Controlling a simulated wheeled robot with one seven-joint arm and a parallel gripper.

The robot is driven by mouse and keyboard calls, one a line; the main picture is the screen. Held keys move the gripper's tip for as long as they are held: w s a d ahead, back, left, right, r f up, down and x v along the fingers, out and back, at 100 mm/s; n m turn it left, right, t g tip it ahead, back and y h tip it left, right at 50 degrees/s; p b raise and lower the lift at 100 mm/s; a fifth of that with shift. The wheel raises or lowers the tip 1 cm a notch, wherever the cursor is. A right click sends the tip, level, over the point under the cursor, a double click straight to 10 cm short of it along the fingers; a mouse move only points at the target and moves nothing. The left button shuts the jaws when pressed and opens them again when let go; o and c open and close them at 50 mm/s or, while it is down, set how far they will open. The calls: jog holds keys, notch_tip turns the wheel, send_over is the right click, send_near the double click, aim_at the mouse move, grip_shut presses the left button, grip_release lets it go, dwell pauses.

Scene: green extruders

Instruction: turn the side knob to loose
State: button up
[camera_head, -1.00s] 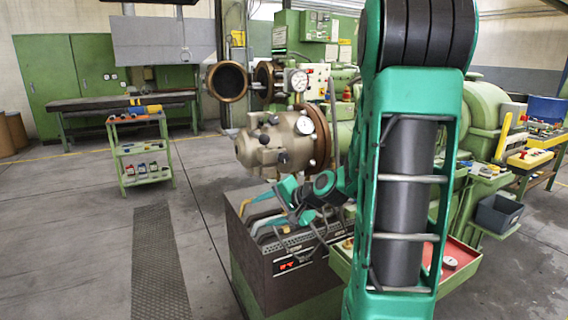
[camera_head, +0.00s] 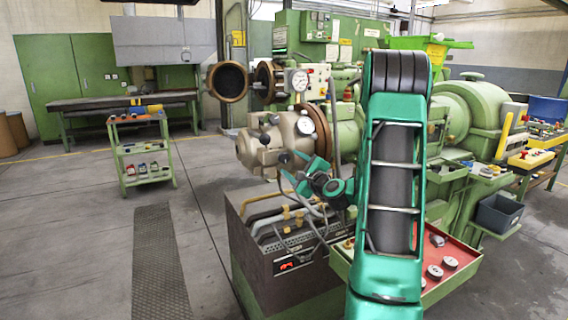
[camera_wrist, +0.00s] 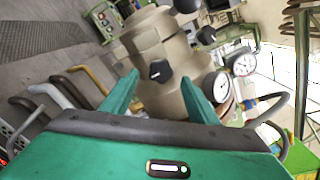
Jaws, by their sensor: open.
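The beige extruder head (camera_head: 257,148) carries several black knobs. One black side knob (camera_wrist: 160,70) shows in the wrist view just beyond and between my two teal fingertips. Further black knobs sit higher on the head, one of them (camera_wrist: 205,35) up and right in the wrist view. My gripper (camera_wrist: 160,80) is open and empty, its fingers spread to either side of the side knob in the picture. I cannot tell whether either finger touches it. In the head view my gripper (camera_head: 302,172) is at the lower right side of the beige head.
Round gauges (camera_wrist: 222,86) sit right of the knob, close to my right finger. Pipes (camera_wrist: 96,80) and a dark control cabinet (camera_head: 290,262) lie below the head. A red-topped tray (camera_head: 455,265) stands at right. The floor at left is open.

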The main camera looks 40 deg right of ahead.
aim_at(285, 159)
jog(key=shift+x, duration=2.4)
jog(key=c, duration=1)
